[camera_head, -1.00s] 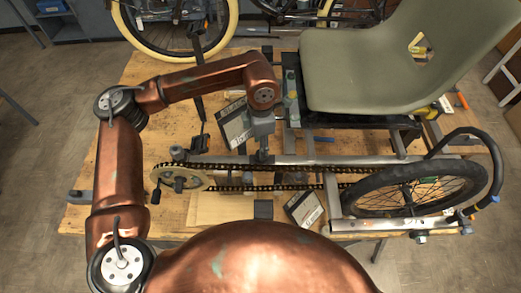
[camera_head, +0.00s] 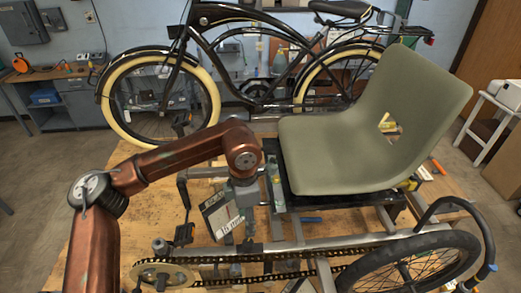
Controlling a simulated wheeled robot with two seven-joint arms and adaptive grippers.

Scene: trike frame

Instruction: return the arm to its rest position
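My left arm, copper coloured, comes in from the left and bends over the trike frame. Its grey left gripper (camera_head: 248,208) hangs downward just left of the seat, close to the frame's tubes. The fingertips are small and blend with the metal behind, so their opening cannot be made out. The trike frame (camera_head: 300,243) lies on the wooden table (camera_head: 140,229), with an olive-green seat (camera_head: 335,155), a chain (camera_head: 255,258) and a black-tyred wheel (camera_head: 415,268). My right arm and gripper are out of view.
A dark box with a white label (camera_head: 221,212) is beside the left gripper. A black bicycle with cream tyres (camera_head: 214,100) stands behind the table. A blue tool (camera_head: 311,220) lies below the seat. The table's left part is mostly bare.

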